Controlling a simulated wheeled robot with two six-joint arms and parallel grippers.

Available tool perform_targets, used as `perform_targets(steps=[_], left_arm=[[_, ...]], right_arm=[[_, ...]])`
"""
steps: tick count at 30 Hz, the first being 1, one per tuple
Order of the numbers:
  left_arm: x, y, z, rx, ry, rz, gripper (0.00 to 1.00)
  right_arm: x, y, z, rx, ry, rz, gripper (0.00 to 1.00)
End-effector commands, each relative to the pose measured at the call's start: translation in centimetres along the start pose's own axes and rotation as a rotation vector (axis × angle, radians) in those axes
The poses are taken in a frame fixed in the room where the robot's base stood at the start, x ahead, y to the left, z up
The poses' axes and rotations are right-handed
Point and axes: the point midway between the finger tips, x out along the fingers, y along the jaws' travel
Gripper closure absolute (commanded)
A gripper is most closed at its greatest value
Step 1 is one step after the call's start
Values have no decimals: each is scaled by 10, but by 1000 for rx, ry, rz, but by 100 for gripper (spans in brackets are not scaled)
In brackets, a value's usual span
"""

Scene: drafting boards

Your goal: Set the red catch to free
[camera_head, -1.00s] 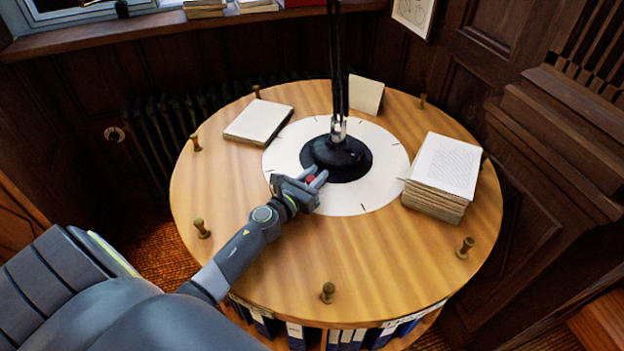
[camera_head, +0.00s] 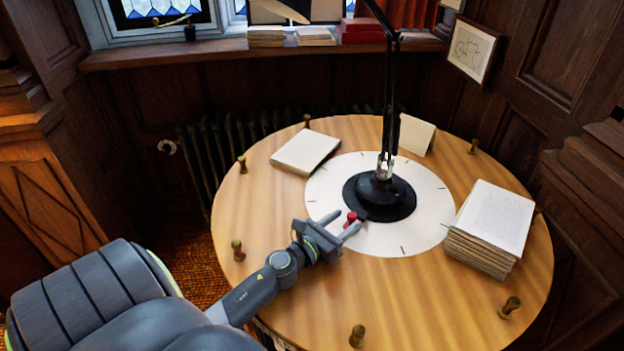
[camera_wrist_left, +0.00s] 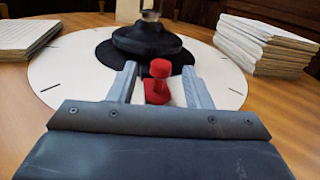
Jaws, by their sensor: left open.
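The red catch (camera_head: 351,217) is a small red knob at the near edge of the black lamp base (camera_head: 380,196), on the white disc of the round table. In the left wrist view the red catch (camera_wrist_left: 158,82) shows as a round-topped knob on a wider red foot. My left gripper (camera_head: 339,223) is open, its two fingers pointing toward the lamp base. In the left wrist view the left gripper (camera_wrist_left: 161,84) has one finger on each side of the catch, with gaps visible. I cannot tell whether the catch's foot touches anything of the gripper. My right gripper is not in view.
The round wooden table (camera_head: 300,210) has brass pegs around its rim. A tall stack of papers (camera_head: 487,229) stands right of the white disc (camera_head: 425,231). A thin book (camera_head: 305,152) lies at the back left and a card (camera_head: 416,135) stands behind the lamp arm. The table's left front is clear.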

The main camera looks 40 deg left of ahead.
Motion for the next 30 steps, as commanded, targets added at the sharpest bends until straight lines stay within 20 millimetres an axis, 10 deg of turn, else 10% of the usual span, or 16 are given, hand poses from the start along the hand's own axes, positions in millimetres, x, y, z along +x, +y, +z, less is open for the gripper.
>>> perform_targets(steps=[15, 30], left_arm=[[-98, 1, -4, 2, 1, -1, 55], [-114, 0, 0, -1, -1, -1, 55]], right_arm=[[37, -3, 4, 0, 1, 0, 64], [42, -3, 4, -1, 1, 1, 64]])
